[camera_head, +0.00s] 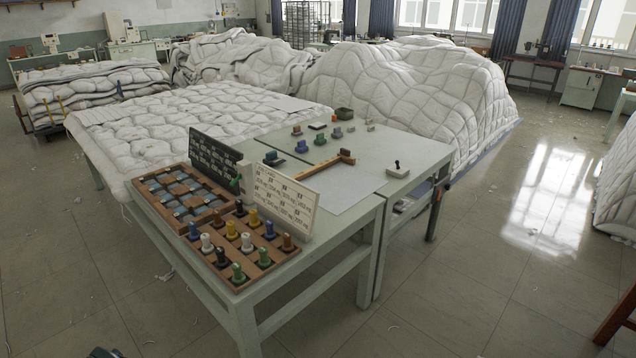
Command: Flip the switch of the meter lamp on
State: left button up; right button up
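I cannot make out a lit lamp on the table. Neither of my grippers shows clearly. A small dark shape at the bottom left edge of the view is too cut off to identify.
A wooden rack of coloured spools (238,250), a tray of grey-blue pieces (180,196), a black board (213,154) and a white board (287,200) stand at the table's near end. Large white duvet heaps (410,85) lie behind. The tiled floor (480,270) at right is largely clear.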

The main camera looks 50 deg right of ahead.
aim_at(240, 176)
jog(key=z, duration=1.2)
jog(key=i+j, duration=0.7)
jog(key=j, duration=0.2)
jog(key=i+j+z, duration=0.1)
jog(key=i+j, duration=0.25)
jog(key=i+l, duration=0.1)
jog(key=i, duration=0.4)
